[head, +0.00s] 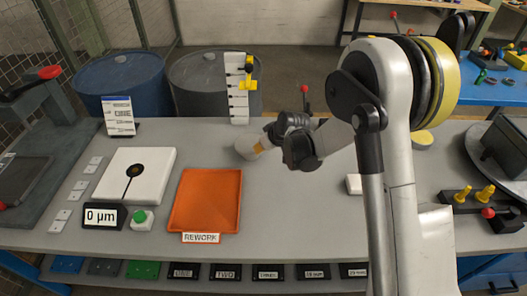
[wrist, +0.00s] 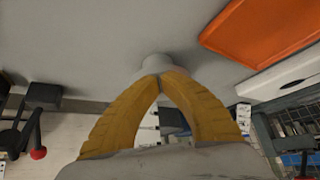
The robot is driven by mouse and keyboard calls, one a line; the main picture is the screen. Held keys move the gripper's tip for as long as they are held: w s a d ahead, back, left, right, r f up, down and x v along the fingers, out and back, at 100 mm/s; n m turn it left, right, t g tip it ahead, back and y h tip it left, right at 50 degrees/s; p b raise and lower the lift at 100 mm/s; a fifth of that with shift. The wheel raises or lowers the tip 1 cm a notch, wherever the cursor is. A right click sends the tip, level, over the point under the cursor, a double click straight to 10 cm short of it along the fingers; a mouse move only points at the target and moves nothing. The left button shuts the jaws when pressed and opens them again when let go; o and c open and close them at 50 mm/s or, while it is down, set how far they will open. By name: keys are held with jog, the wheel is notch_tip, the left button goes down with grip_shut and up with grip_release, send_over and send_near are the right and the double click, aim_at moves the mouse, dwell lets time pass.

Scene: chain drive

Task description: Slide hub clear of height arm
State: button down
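The hub, a pale grey round part (head: 247,147), stands on the grey bench just left of my gripper (head: 262,146) in the head view. In the wrist view the hub (wrist: 158,65) shows just beyond the tips of my gripper (wrist: 161,77). The yellow fingers meet at their tips, with nothing seen between them; contact with the hub cannot be told. A white height scale (head: 238,105) stands upright behind the hub. Its yellow arm (head: 249,84) sticks out near the top, and the gap between arm and hub is unclear.
An orange rework tray (head: 207,202) lies front left of the hub. Left of it are a white plate (head: 135,178), a 0 µm display (head: 101,216) and a green button (head: 140,217). A small white block (head: 354,184) lies right. Bench between tray and block is clear.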

aim_at(247, 142)
jog(key=w+a, duration=0.1)
jog(key=w, duration=0.1)
jog(key=w+a+b, duration=0.1)
jog(key=w+a, duration=0.1)
jog(key=w+a+b, duration=0.1)
jog(key=w+a, duration=0.1)
jog(key=shift+w, duration=0.4)
jog(key=shift+f+b, duration=0.4)
jog(key=shift+f, duration=0.35)
jog(key=shift+s+d, duration=0.1)
jog(key=shift+s, duration=0.05)
jog(key=shift+s+d, duration=0.2)
jog(key=shift+s, duration=0.05)
jog(key=s+d, duration=0.3)
jog(key=s, duration=0.1)
jog(key=s+d+b, duration=0.1)
jog(key=s+d, duration=0.2)
jog(key=s, duration=0.2)
jog(key=s+d+b, duration=0.1)
jog(key=s+d, duration=0.3)
jog(key=s, duration=0.1)
jog(key=shift+d+f, duration=0.1)
jog(key=shift+s+d, duration=0.25)
jog(key=shift+s, duration=0.15)
